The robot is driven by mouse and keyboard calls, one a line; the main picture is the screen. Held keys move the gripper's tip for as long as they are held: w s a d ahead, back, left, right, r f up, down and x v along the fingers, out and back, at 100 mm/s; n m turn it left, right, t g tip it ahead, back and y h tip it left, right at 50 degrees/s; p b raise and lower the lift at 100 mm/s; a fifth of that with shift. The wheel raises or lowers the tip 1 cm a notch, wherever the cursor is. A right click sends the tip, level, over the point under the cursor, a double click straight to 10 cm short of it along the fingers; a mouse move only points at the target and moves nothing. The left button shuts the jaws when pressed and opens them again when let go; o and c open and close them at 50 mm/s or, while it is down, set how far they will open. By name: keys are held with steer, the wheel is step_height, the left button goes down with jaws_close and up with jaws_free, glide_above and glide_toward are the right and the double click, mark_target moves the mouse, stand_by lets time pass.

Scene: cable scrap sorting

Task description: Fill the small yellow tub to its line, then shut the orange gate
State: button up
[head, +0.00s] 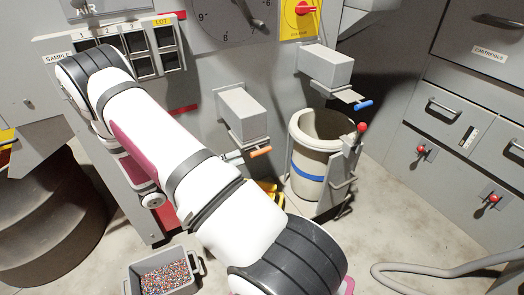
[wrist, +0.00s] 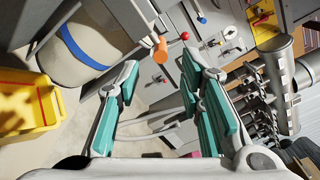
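The small yellow tub (head: 272,192) is mostly hidden by my arm in the head view. It stands low beside the big bin, near the orange-handled chute.
A large pale bin with a blue band (head: 307,173) stands under a second chute with a blue handle (head: 363,105). A grey crate of coloured granules (head: 131,285) sits on the floor at lower left. A grey hose (head: 420,268) lies at right. Drawers line the right wall.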

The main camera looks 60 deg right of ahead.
mark_target(259, 152)
steer(key=b+x, duration=0.2)
steer(key=x, duration=1)
steer(key=shift+s+d+r+b, duration=0.1)
steer(key=shift+s+b, duration=0.05)
steer(key=shift+b, duration=0.25)
jaws_close()
